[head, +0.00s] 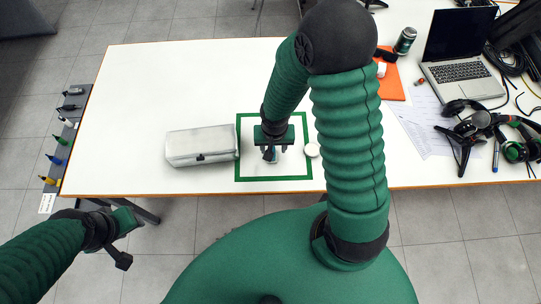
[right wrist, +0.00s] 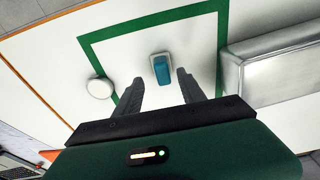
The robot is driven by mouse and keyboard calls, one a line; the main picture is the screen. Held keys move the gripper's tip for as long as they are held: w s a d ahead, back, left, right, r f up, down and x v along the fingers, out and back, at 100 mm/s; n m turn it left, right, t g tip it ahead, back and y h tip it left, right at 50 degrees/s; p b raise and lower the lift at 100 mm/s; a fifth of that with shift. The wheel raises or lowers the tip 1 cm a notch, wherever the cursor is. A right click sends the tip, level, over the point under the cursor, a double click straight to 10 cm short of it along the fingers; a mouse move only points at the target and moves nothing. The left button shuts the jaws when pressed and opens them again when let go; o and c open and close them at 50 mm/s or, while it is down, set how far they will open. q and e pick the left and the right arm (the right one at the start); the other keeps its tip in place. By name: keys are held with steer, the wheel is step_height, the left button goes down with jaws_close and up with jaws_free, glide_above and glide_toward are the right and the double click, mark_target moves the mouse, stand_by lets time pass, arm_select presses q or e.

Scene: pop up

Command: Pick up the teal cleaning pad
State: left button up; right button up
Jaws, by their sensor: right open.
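The teal cleaning pad (right wrist: 162,70) shows in the right wrist view, lying on a small pale block inside a green square outline on the white table. In the head view only a bit of it shows below my right gripper (head: 270,152), which hides the rest. My right gripper also shows in the right wrist view (right wrist: 160,88); its two dark fingers are apart, with the pad beyond and between their tips, not visibly touched. My left gripper (head: 125,240) is at the lower left, off the table's front edge, and its jaw opening is unclear.
A silver case (head: 201,147) stands just left of the green outline (head: 250,178). A white round object (head: 312,150) sits at its right edge. A laptop (head: 460,62), headphones (head: 515,150), papers and a can (head: 405,41) crowd the right. The table's left back is clear.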

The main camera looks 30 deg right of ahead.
mark_target(274, 150)
steer(key=f, duration=0.3)
steer(key=w+f+b, duration=0.1)
steer(key=shift+d+f, duration=0.4)
steer(key=shift+a, duration=0.25)
steer(key=shift+a+r, duration=0.15)
steer(key=shift+a, duration=0.45)
steer(key=shift+c, duration=1.1)
steer(key=shift+d, duration=0.35)
steer(key=c, duration=0.5)
arm_select(q)
steer(key=shift+d+f, duration=0.35)
steer(key=shift+f, duration=0.25)
arm_select(e)
steer(key=shift+s+d, duration=0.2)
jaws_close()
